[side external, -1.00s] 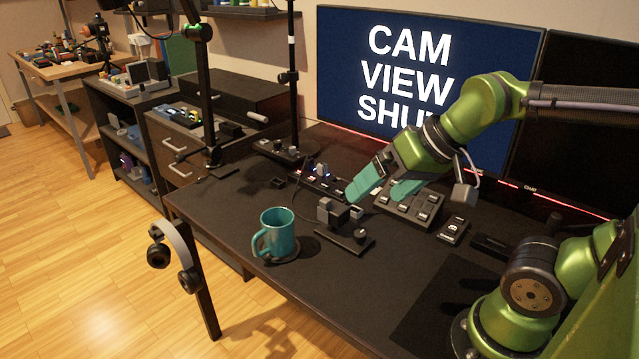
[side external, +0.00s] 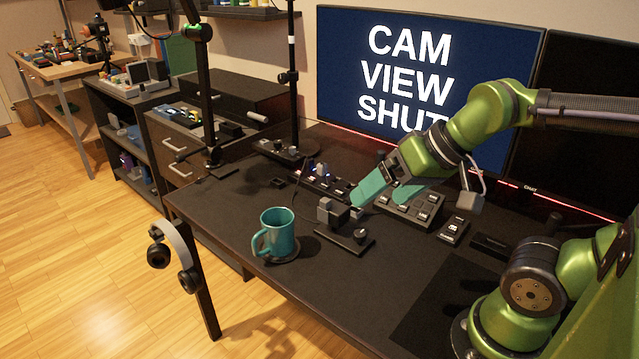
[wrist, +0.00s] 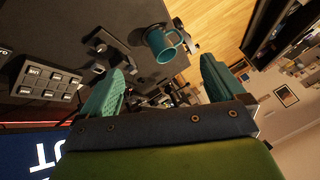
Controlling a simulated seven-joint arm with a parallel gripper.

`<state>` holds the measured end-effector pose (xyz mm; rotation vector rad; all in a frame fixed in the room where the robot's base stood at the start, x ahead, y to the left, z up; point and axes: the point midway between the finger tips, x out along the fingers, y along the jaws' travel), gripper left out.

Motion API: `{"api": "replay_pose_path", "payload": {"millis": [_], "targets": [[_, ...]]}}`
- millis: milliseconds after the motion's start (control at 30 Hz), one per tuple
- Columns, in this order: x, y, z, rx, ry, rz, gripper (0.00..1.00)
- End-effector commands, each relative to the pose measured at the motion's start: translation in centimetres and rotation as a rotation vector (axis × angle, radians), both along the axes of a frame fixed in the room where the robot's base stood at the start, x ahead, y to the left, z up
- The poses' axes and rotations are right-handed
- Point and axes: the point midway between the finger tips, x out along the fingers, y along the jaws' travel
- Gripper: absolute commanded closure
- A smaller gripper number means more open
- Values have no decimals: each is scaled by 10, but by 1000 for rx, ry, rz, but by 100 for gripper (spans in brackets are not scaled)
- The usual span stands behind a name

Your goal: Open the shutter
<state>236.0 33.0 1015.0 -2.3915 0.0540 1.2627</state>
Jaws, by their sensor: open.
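My gripper (side external: 381,196) has two teal fingers spread apart with nothing between them. It hangs above the desk, behind and right of a small dark device (side external: 335,212) with a grey block on a base and a round knob. I cannot make out which part is the shutter. The monitor (side external: 345,60) reads "CAM VIEW SHUT", its last letter close to my arm. In the wrist view the open fingers (wrist: 163,65) show, with the device (wrist: 103,48) beyond the left one. A button panel (side external: 408,207) lies below my gripper, partly hidden by it.
A teal mug (side external: 279,235) stands on a coaster left of the device. A small switch box (side external: 453,230) sits right of the panel. A lamp post (side external: 293,80) rises at the back.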

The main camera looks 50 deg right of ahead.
Motion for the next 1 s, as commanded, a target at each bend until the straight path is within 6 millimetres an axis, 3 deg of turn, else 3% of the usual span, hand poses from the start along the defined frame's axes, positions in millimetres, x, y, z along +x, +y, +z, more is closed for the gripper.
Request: {"api": "replay_pose_path", "payload": {"millis": [33, 167, 300, 467, 700, 833, 1000], "targets": [[0, 0, -1, 1, 6, -1, 12], [9, -3, -11, 4, 62, -9, 32], [45, -15, -7, 9, 153, -53, 51], [98, -38, -2, 54, 311, -214, 51], [176, -84, -8, 114, 541, -616, 51], [204, -102, -8, 141, 615, -865, 51], [212, -109, 16, 203, 630, -1109, 51]]}}
